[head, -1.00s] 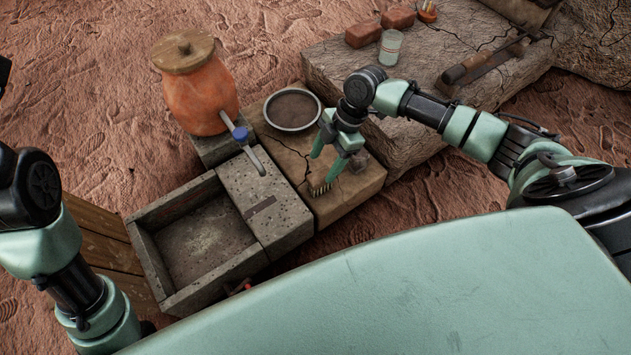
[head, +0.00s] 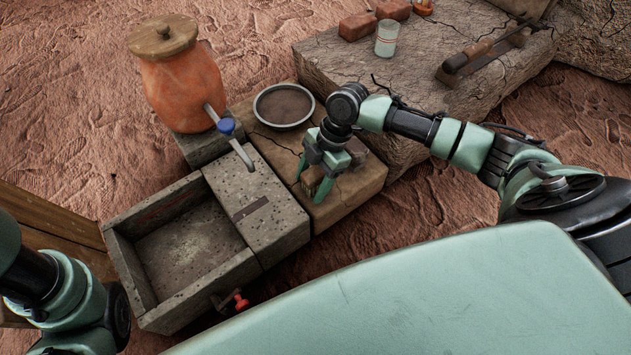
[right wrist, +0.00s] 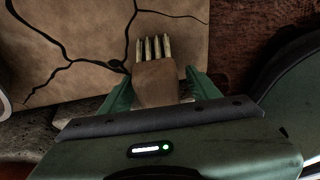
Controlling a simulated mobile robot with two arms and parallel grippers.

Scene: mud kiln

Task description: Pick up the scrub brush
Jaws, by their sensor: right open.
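The scrub brush (head: 312,178) lies on the cracked tan slab, partly hidden by my right gripper (head: 311,189) in the head view. The right wrist view shows its brown wooden body and pale bristles (right wrist: 155,50) more clearly. My right gripper is open, pointing down, with one green finger on each side of the brush body. In the right wrist view, the fingers (right wrist: 158,82) stand apart around it, and a gap shows on the left side. My left arm shows at the lower left of the head view, but its gripper is out of view.
A round dark basin (head: 284,106) sits on the same slab (head: 345,195). A stone trough (head: 150,215), a clay jar (head: 180,88) with a spigot and a red valve (head: 240,300) are to the left. A larger rock slab (head: 410,75) holds bricks, a cup (head: 387,38) and a tool.

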